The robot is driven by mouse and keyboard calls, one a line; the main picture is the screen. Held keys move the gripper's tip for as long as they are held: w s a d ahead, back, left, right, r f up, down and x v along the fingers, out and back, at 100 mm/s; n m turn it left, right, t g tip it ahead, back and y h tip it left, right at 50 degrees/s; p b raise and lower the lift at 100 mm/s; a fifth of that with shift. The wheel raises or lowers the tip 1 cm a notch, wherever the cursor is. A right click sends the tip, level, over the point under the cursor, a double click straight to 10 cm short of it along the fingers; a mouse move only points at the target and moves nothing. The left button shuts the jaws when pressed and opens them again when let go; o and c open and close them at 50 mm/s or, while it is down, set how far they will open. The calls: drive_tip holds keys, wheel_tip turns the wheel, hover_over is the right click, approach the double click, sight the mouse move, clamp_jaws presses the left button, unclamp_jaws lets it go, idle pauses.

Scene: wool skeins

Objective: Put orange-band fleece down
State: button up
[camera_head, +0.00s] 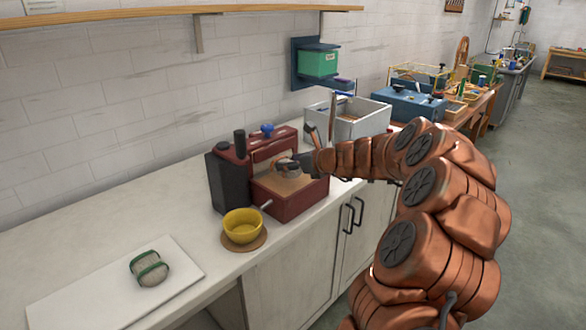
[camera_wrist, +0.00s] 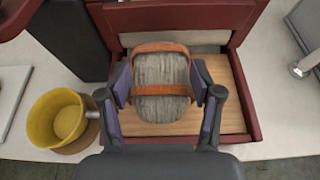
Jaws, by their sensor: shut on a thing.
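The orange-band fleece is a grey woolly bundle with orange bands (camera_wrist: 160,88), seen in the wrist view between my fingers. My gripper (camera_wrist: 162,90) is shut on its two sides. In the head view my gripper (camera_head: 293,163) is at the opening of a dark red machine (camera_head: 292,205), over its wooden bed (camera_wrist: 232,112). I cannot tell whether the fleece touches the bed. In the head view the fleece is mostly hidden by my gripper. A green-band fleece (camera_head: 149,268) lies on a white board (camera_head: 85,290) at the front left.
A yellow bowl (camera_head: 242,226) stands on a round brown mat just left of the machine's front. A dark box (camera_head: 228,180) adjoins the machine's left side. A grey bin (camera_head: 362,118) stands behind to the right. The counter between board and bowl is clear.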

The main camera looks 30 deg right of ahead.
drive_tip(key=shift+w+d+f, duration=0.1)
drive_tip(key=shift+w+d, duration=0.65)
drive_tip(key=shift+d, duration=0.15)
drive_tip(key=shift+w+d+f, duration=0.1)
drive_tip(key=shift+w+f, duration=0.05)
drive_tip(key=shift+f, duration=1.6)
drive_tip(key=o, duration=1)
drive_tip(key=shift+f, duration=0.1)
drive_tip(key=v, duration=1.2)
